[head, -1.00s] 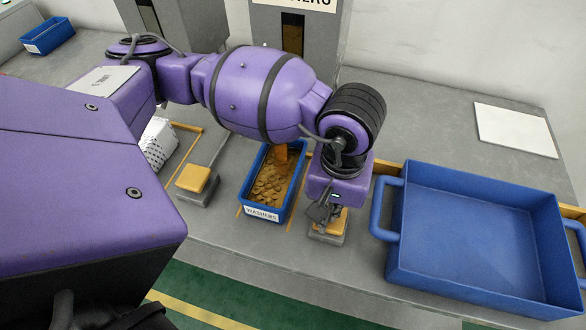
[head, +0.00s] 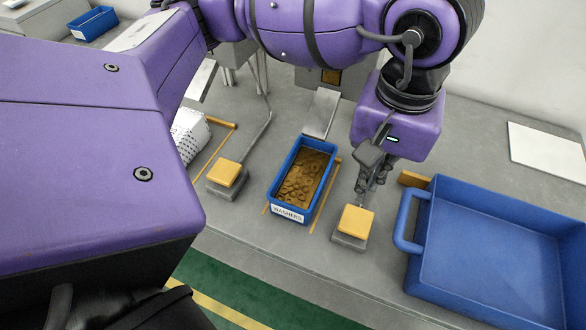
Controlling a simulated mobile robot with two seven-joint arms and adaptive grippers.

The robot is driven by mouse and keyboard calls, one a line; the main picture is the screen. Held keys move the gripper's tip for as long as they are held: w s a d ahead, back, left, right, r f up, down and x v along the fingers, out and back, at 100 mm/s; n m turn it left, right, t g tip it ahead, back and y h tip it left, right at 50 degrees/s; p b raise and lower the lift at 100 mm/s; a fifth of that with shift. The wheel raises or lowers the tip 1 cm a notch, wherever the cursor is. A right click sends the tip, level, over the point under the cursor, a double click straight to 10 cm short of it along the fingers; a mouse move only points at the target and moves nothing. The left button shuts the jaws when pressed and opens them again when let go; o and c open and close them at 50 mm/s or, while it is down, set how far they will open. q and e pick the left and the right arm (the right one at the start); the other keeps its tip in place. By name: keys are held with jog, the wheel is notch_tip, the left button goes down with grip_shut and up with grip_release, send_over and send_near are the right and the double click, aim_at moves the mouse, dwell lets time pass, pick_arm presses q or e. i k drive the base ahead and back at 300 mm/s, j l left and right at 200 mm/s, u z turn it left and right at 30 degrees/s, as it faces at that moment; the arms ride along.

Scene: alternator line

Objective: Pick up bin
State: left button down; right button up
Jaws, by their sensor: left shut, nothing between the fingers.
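A small blue bin (head: 276,197) labelled WASHERS stands on the grey bench, holding many brownish washers (head: 305,178). A larger, empty blue bin (head: 490,252) with side handles is at the right, partly cut off by the frame edge. My left gripper (head: 364,190) is shut and empty, pointing down just above and behind a yellow button block (head: 356,221). It is between the two bins and apart from both. My right gripper is not in view.
A grey chute (head: 321,113) ends behind the washers bin. Another yellow button block (head: 226,173) is left of it, near a white patterned item (head: 189,134). A white sheet (head: 548,155) lies at the back right. Another blue bin (head: 93,22) is far left.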

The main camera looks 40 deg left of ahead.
aim_at(294, 194)
jog(key=k, duration=1)
